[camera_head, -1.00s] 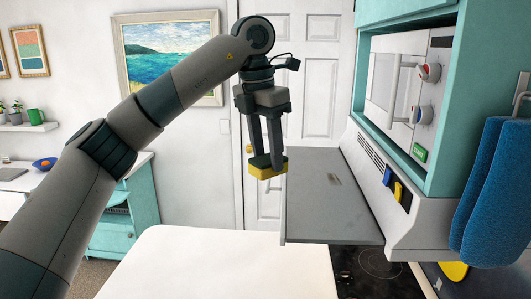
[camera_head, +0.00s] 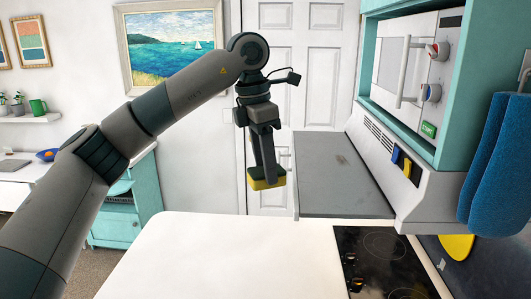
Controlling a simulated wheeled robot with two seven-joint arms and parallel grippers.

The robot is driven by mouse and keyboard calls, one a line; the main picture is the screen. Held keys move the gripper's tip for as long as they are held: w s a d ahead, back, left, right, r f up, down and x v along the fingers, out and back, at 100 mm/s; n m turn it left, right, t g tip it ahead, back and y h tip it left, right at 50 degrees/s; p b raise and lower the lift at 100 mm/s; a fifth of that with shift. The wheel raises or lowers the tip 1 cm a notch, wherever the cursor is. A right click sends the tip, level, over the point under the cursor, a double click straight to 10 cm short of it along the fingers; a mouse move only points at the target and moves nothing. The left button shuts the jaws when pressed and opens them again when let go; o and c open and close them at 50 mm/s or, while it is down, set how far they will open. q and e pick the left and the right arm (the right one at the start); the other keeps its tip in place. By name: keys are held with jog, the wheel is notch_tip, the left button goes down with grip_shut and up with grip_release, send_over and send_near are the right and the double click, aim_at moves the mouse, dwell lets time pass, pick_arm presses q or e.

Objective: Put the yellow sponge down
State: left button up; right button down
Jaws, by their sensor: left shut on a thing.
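The yellow sponge (camera_head: 267,184) has a green top layer. My left gripper (camera_head: 266,170) points down and is shut on the sponge. It holds the sponge in the air, just left of the grey panel (camera_head: 340,178) and above the far part of the white counter (camera_head: 220,250) as the picture shows it. The sponge's height above any surface is hard to tell. My right gripper is out of view.
A black cooktop (camera_head: 385,262) is set at the counter's right. A white hood (camera_head: 415,190) and a teal cabinet with a microwave (camera_head: 415,80) stand at the right. Blue oven mitts (camera_head: 500,165) hang there. The white counter is bare in front.

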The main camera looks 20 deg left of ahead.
pick_arm(q)
jog(key=s+f+m+g+b, duration=0.1)
jog(key=s+f+m+b, duration=0.3)
jog(key=f, duration=0.9)
jog(key=s+f+m+g+y+b, duration=0.1)
jog(key=s+f+m+b, duration=0.3)
jog(key=s+f+m, duration=0.5)
jog(key=s+f+m+g+b, duration=0.1)
jog(key=s+f+m+b, duration=0.3)
jog(key=f+m, duration=0.8)
notch_tip(320, 180, down, 6)
jog(key=shift+s+a+r+m, duration=0.15)
jog(key=shift+s+m, duration=0.25)
jog(key=shift+s, duration=0.75)
jog(key=shift+a, duration=0.2)
